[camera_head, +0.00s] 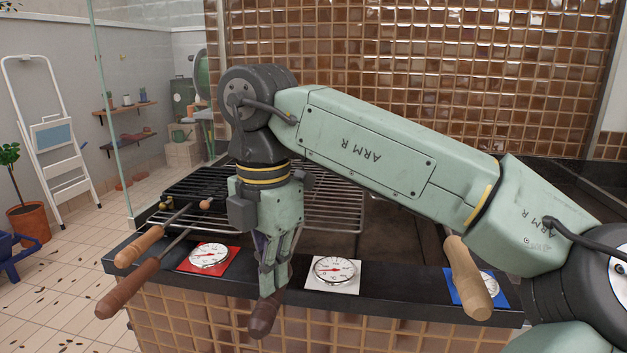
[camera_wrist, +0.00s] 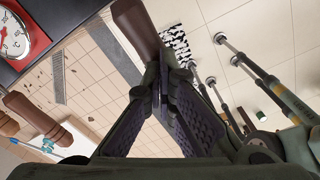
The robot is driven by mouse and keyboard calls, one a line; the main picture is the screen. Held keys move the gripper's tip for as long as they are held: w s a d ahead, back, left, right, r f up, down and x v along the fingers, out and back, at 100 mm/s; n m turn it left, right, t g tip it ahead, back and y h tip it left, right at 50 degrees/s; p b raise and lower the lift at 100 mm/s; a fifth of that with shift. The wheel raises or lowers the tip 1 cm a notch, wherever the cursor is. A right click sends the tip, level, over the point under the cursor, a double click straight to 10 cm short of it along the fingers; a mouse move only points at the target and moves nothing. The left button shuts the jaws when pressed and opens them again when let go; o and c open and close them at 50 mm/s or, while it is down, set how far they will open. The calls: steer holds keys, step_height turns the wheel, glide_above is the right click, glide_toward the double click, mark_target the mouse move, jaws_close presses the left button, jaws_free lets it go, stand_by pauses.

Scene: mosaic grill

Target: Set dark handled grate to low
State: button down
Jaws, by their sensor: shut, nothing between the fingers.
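A dark brown wooden handle (camera_head: 263,317) juts out over the front ledge, just below my gripper (camera_head: 270,285). The handle also shows in the wrist view (camera_wrist: 137,28), close by my fingertips (camera_wrist: 163,72). My gripper points down with its fingers shut and nothing held. I cannot tell whether the fingers touch the handle. Another reddish-brown handle (camera_head: 128,288) sticks out at the left, below a lighter wooden handle (camera_head: 140,246). A black grate (camera_head: 190,190) lies at the left and a wire grate (camera_head: 335,205) in the middle. My arm hides part of the grates.
Dial gauges sit on the dark ledge on a red card (camera_head: 225,262), a white card (camera_head: 350,284) and a blue card (camera_head: 452,285). A light wooden handle (camera_head: 468,280) partly covers the blue one. A tiled wall (camera_head: 420,60) rises behind; open floor (camera_head: 75,280) lies left.

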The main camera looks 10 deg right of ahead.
steer(key=shift+f+b, duration=0.9)
steer(key=shift+f, duration=0.5)
step_height(320, 180, up, 7)
steer(key=p, duration=0.5)
steer(key=shift+r+p, duration=0.15)
steer(key=shift+p, duration=0.15)
